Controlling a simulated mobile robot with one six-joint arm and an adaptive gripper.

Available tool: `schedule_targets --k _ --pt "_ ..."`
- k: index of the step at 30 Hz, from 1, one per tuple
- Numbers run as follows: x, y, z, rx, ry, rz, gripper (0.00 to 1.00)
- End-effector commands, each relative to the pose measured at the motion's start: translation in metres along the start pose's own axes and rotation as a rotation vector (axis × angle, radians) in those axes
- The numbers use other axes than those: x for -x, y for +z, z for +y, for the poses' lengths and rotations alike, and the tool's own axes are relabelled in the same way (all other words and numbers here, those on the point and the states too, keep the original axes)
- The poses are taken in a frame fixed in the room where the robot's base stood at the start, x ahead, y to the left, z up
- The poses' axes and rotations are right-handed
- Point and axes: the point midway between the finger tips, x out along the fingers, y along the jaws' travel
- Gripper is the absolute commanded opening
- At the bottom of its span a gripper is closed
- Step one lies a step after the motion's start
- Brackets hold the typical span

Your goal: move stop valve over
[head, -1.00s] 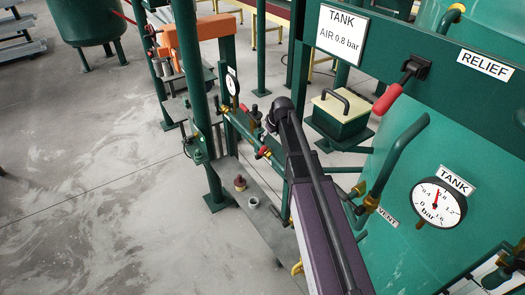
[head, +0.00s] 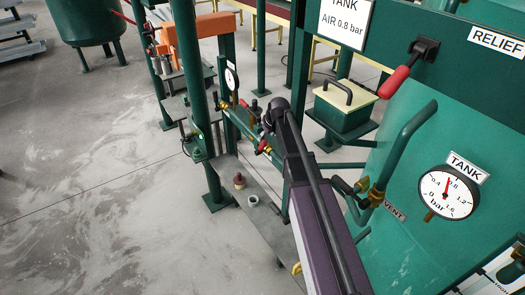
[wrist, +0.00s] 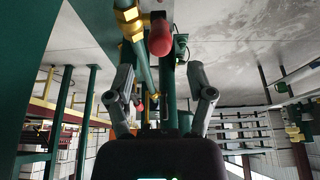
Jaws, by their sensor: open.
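My gripper (wrist: 160,92) is open and empty in the wrist view, one finger at each side. A valve with a rounded red handle (wrist: 158,40) lies ahead, between and beyond the fingertips, with a gap. Brass fittings (wrist: 130,20) sit on the green pipe to the left. In the head view, small red-handled valves (head: 262,146) are on the pipework beside my arm's end; my fingers are hidden there. Which handle is the stop valve is not labelled.
The tank gauge (head: 447,192) and a red-handled relief lever (head: 397,82) are at right. A green post (head: 188,80) stands left of the pipework. A green box with a cream lid (head: 345,102) stands behind.

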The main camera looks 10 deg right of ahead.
Motion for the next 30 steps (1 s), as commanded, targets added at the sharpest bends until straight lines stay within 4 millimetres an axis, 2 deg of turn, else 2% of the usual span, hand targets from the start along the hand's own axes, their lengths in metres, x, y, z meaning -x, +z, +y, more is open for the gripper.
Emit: schedule_targets --k 3,24,30 --pt "-0.014 0.001 0.000 0.000 0.000 0.000 0.69" --pt "-0.072 0.001 0.001 -0.001 0.000 0.000 0.69" --pt "-0.084 0.001 0.001 -0.001 0.000 0.000 0.69"
